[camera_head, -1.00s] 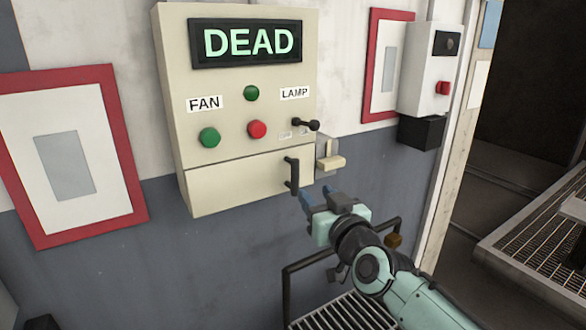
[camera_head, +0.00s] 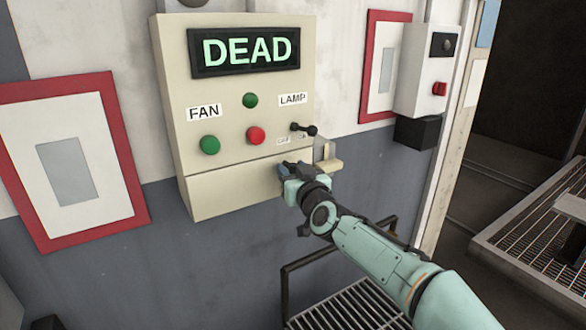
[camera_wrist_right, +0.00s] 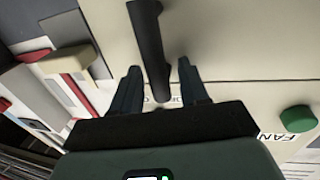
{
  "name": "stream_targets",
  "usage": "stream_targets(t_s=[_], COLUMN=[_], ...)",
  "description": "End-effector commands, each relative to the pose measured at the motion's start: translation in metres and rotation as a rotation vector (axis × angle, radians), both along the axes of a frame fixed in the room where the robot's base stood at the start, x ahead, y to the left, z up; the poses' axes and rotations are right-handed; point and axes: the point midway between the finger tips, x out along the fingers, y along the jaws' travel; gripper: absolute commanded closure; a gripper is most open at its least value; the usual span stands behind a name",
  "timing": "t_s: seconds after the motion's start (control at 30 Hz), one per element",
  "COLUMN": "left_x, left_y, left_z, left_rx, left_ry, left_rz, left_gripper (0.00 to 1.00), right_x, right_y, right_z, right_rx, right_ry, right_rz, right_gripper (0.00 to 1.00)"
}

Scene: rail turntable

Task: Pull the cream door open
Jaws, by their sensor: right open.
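The cream door (camera_head: 230,191) is the lower panel of the cream control box (camera_head: 172,75) on the wall, and it looks shut. Its black bar handle (camera_wrist_right: 150,45) shows in the right wrist view. My right gripper (camera_head: 284,168) is at the door's right side in the head view and hides the handle there. In the right wrist view the right gripper's two fingers (camera_wrist_right: 158,88) are open, one on each side of the handle, with gaps visible between fingers and bar. My left gripper is not in view.
Above the door are a DEAD display (camera_head: 245,52), a green button (camera_head: 209,145), a red button (camera_head: 256,135) and a black lever (camera_head: 303,129). A cream bracket (camera_head: 326,164) juts out just right of the door. A black rail and grating (camera_head: 345,310) stand below.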

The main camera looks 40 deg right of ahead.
Motion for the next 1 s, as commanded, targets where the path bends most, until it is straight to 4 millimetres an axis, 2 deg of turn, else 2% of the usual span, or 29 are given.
stream_targets(t_s=[0.23,0.27,0.3,0.37,0.4,0.77,1.0], left_x=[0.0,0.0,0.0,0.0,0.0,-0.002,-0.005], left_y=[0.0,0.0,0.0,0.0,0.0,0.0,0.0], left_z=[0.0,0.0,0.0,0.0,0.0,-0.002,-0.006], left_rx=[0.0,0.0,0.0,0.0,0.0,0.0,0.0], left_ry=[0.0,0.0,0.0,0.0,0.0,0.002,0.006], left_rz=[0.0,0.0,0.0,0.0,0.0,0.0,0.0], left_gripper=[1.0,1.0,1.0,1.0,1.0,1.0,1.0], right_x=[0.001,0.001,0.001,0.001,0.0,-0.009,-0.04], right_y=[0.0,0.0,0.0,0.0,0.0,0.002,0.015], right_z=[0.0,0.0,0.0,0.0,0.0,0.0,0.0], right_rx=[-0.001,-0.001,0.0,0.0,0.0,-0.002,-0.003], right_ry=[0.0,0.0,0.0,0.0,0.0,-0.002,-0.001], right_rz=[0.0,0.0,0.0,0.0,0.0,-0.002,-0.002], right_gripper=[0.56,0.62,0.75,0.95,1.0,1.0,1.0])
